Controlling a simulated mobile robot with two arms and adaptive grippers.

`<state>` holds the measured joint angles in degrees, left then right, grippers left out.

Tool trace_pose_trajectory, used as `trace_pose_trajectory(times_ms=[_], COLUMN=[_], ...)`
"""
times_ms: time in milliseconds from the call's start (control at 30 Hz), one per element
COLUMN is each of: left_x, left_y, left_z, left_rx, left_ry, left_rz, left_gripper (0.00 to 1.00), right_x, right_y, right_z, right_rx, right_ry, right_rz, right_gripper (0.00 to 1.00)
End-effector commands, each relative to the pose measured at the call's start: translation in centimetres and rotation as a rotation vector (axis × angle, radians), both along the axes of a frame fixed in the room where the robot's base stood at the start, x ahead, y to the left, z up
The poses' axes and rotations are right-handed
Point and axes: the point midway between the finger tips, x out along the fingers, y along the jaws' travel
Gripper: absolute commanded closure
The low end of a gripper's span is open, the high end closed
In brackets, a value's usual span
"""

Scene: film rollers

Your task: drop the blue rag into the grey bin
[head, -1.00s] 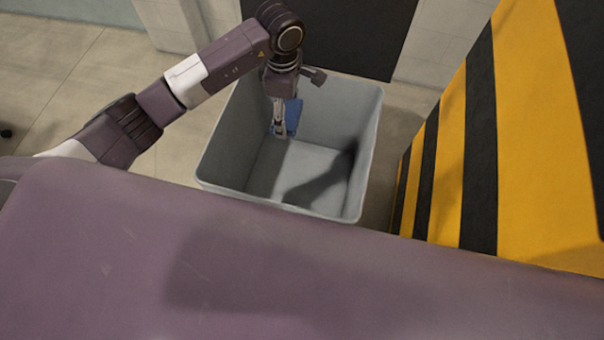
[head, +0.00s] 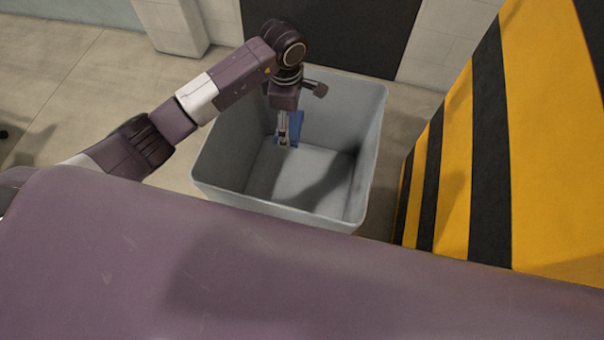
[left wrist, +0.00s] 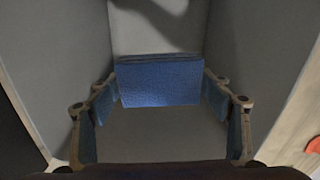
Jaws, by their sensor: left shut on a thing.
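The grey bin (head: 375,130) stands open on the floor beyond my body in the head view. My left gripper (head: 287,143) points down through the bin's opening, towards its left and back side. It is shut on the blue rag (head: 297,126), which shows between and beside the fingers. I cannot tell in the head view whether the rag touches the bin. My right gripper is not in view.
A yellow and black striped surface (head: 545,140) rises close on the right of the bin. A dark panel (head: 335,35) and pale wall blocks (head: 175,25) stand behind it. The floor (head: 75,75) on the left is mostly clear.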

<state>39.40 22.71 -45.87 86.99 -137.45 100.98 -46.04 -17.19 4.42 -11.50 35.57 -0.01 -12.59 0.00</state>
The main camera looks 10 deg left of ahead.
Motion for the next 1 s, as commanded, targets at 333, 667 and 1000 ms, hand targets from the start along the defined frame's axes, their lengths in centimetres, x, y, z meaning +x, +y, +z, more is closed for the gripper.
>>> trace_pose_trajectory(times_ms=[333, 667, 1000], left_x=[0.0, 0.2, 0.2], left_y=[0.0, 0.1, 0.1], left_z=[0.0, 1.7, 8.8], left_rx=[0.0, 0.0, 0.0], left_ry=[-0.001, -0.005, -0.005], left_rz=[0.0, -0.001, -0.001], left_gripper=[0.08, 0.08, 0.08], right_x=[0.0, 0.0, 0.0], right_y=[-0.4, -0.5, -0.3], right_z=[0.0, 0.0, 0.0], right_rx=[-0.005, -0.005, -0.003], right_ry=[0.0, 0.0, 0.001], right_rz=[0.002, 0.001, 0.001], right_gripper=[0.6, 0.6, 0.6])
